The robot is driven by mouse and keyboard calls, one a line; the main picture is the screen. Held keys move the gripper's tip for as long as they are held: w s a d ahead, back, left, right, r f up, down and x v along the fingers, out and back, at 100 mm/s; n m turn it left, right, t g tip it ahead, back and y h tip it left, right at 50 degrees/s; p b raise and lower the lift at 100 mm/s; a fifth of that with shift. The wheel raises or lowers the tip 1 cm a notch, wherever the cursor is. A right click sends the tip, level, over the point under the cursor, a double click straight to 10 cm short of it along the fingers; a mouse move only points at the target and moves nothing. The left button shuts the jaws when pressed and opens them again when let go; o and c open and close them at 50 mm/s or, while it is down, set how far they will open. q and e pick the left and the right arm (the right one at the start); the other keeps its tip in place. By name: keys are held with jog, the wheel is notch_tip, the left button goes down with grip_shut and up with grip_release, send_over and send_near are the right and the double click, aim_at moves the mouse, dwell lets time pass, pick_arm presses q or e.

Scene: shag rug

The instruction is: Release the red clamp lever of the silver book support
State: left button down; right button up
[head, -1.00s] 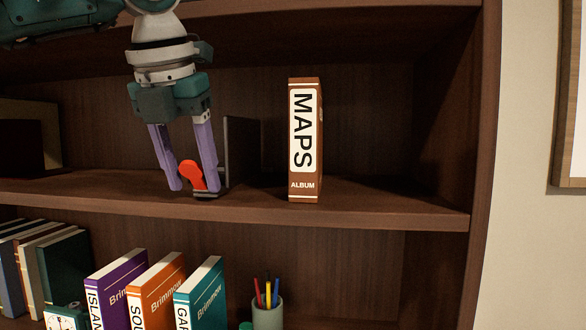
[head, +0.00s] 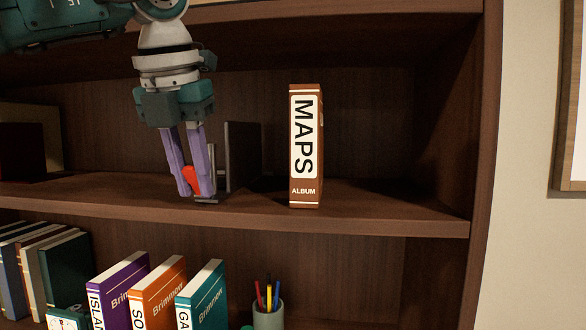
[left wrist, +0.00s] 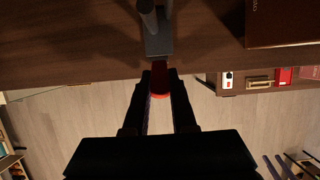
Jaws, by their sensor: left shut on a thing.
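The red clamp lever (head: 191,180) sits at the front of the book support (head: 243,155), whose dark upright plate and base stand on the middle shelf. My left gripper (head: 191,188) reaches down from above, its purple fingers shut on the lever, one on each side. In the left wrist view the lever (left wrist: 160,82) shows red between the two dark fingers, joined to the grey base of the support (left wrist: 157,42). The fingers cover part of the lever. My right gripper is in neither view.
A brown MAPS album (head: 305,145) stands upright on the same shelf, right of the support with a gap between. The shelf right of the album is clear. Below are several books (head: 155,293) and a pen cup (head: 268,312).

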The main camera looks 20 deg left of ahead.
pick_arm(q)
jog(key=shift+w+r, duration=0.1)
jog(key=shift+r, duration=0.05)
jog(key=c, duration=0.7)
grip_release()
